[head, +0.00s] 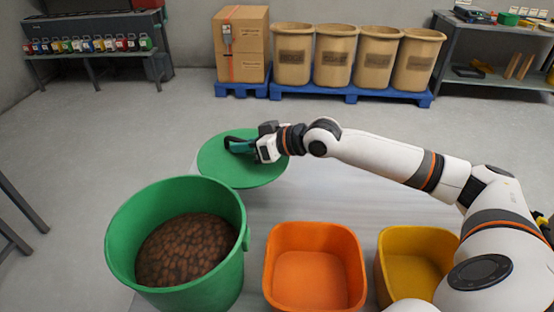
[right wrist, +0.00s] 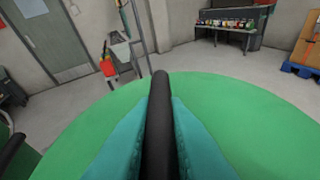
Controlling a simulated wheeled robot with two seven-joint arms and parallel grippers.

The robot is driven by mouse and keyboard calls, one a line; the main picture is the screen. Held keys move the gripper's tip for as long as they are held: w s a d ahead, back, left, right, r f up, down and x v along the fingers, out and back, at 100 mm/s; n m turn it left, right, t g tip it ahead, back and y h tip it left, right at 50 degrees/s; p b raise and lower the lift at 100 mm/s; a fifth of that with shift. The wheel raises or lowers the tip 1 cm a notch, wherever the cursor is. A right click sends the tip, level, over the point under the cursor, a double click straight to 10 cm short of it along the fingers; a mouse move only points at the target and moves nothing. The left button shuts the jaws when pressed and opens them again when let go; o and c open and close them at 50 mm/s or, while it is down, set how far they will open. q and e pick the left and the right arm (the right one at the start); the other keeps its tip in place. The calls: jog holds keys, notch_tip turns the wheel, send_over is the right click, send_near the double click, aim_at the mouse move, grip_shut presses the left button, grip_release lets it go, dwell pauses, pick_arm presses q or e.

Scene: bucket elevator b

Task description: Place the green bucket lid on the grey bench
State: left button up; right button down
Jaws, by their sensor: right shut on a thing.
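The green bucket lid (head: 232,174) is a flat round disc, roughly level, at the far left edge of the grey bench (head: 330,205). My right gripper (head: 240,146) is shut on the lid's dark handle; in the right wrist view the teal fingers (right wrist: 158,135) clasp the black handle bar (right wrist: 160,88) above the green disc (right wrist: 245,115). I cannot tell whether the lid touches the bench or hangs just above it. The open green bucket (head: 122,240), filled with brown lumps (head: 190,248), stands in front of the lid. My left gripper is not in view.
An orange bin (head: 315,280) and a yellow bin (head: 415,262) stand at the bench's front, right of the bucket. The bench behind them is clear. Tan tubs (head: 335,55) and a carton (head: 242,45) stand on blue pallets (head: 350,93) beyond open floor.

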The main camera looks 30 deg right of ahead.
notch_tip(320, 180, down, 9)
jog(key=shift+f, duration=0.1)
dwell(0.3)
jog(key=c, duration=1.5)
grip_release()
jog(key=shift+o, duration=0.2)
jog(key=b+v, duration=0.1)
jog(key=v, duration=0.5)
jog(key=shift+s+d, duration=0.15)
jog(key=shift+d, duration=0.05)
jog(key=shift+s+d+r, duration=0.25)
jog(key=shift+s+r, duration=0.1)
jog(key=shift+s, duration=0.05)
jog(key=shift+r, duration=0.1)
